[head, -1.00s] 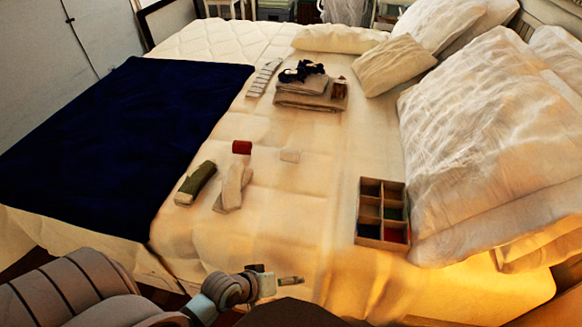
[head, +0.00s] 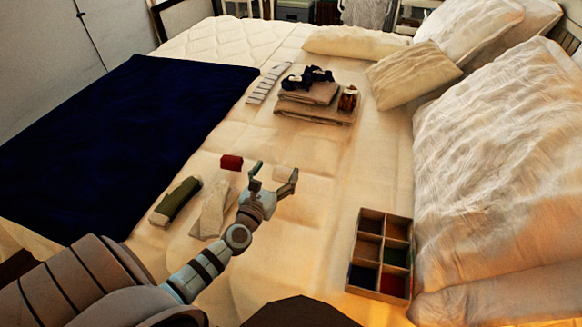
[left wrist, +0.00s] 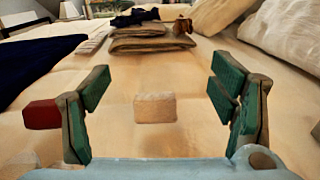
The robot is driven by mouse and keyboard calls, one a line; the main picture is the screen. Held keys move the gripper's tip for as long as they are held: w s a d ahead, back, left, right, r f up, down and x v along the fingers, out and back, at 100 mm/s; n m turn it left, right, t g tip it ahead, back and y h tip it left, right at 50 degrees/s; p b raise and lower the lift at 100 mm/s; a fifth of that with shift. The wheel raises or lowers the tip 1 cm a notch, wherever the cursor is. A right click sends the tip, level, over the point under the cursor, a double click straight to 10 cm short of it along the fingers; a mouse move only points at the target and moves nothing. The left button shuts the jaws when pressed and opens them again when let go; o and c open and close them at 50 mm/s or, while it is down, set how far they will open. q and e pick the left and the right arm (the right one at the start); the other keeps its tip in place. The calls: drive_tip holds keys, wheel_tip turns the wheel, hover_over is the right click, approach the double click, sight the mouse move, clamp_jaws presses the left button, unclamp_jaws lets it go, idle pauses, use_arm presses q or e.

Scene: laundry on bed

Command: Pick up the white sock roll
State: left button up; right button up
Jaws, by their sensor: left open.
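The white sock roll (left wrist: 155,107) lies on the bed and shows in the left wrist view, centred between the fingers and a little beyond them. In the head view the white roll (head: 284,172) shows between the fingertips, partly hidden by them. My left gripper (head: 274,172) is open and empty, low over the bed, with its fingers on either side of the line to the roll; it also shows in the left wrist view (left wrist: 160,100). My right gripper is not in view.
A red roll (head: 231,162) lies just left of my left gripper. A green roll (head: 176,201) and a pale folded cloth (head: 213,209) lie nearer. A divided box (head: 406,257) stands at right. Folded towels (head: 313,110) lie farther back. Bed right of the gripper is clear.

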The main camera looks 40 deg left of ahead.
use_arm(q)
drive_tip(key=b, duration=0.7)
approach(282, 175)
drive_tip(key=w, duration=0.1)
drive_tip(key=w+f, duration=0.1)
drive_tip(key=shift+w+a+n, duration=0.3)
drive_tip(key=shift+w+a, duration=0.1)
drive_tip(key=shift+w+a+r, duration=0.2)
drive_tip(key=shift+w+r, duration=0.25)
drive_tip(key=shift+r, duration=0.15)
drive_tip(key=x, duration=0.4)
drive_tip(key=b+x, duration=0.1)
drive_tip(key=x, duration=0.1)
drive_tip(key=shift+w+f, duration=0.25)
drive_tip(key=shift+w, duration=0.05)
drive_tip(key=shift+w+r, duration=0.1)
drive_tip(key=shift+w, duration=0.05)
drive_tip(key=shift+r, duration=0.1)
drive_tip(key=shift+c, duration=0.4)
drive_tip(key=c, duration=0.9)
